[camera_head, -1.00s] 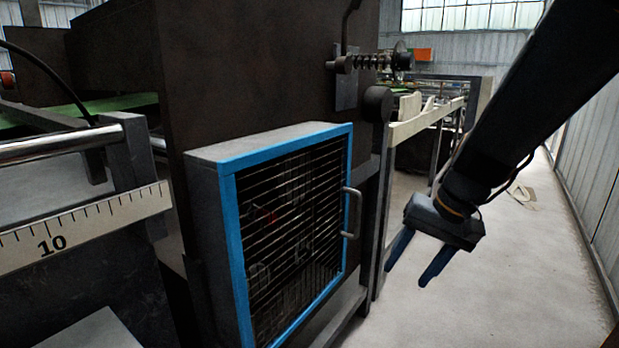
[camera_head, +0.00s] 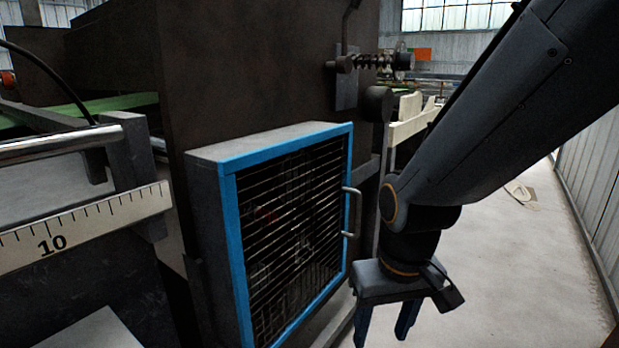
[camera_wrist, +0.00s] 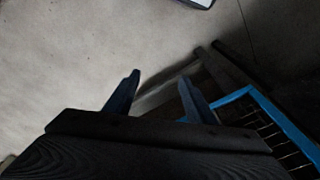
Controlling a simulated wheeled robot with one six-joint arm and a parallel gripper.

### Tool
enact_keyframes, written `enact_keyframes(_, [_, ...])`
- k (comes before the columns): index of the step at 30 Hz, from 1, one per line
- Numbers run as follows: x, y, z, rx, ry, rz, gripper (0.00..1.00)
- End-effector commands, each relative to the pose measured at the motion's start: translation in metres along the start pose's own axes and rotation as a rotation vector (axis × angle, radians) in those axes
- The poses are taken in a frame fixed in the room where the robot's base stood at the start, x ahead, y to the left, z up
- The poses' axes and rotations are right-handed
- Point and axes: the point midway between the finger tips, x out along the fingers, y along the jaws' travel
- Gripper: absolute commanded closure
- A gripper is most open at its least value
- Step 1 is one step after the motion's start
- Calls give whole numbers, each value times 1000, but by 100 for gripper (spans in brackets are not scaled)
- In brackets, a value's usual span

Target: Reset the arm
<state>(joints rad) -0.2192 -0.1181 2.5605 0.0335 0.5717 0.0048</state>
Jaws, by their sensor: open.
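My gripper (camera_head: 384,338) hangs down in the head view, to the right of the machine's blue-framed guard door. Its two blue fingers are spread apart with nothing between them. In the wrist view my gripper (camera_wrist: 160,92) shows both fingers apart over bare floor and a dark machine leg. The arm comes down from the upper right and bends at the wrist. The fingertips look clear of the door, though the exact gap cannot be told.
The guard door (camera_head: 231,250) has a blue frame, a wire grille and a metal handle (camera_head: 353,212) close to my wrist. A ruler (camera_head: 85,228) marked 10 is at the left.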

Motion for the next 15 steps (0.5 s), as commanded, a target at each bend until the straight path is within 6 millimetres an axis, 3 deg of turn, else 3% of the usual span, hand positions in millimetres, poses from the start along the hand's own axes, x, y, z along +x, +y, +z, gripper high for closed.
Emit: enact_keyframes(15, [-36, -67, 48, -187, -107, -42, 50])
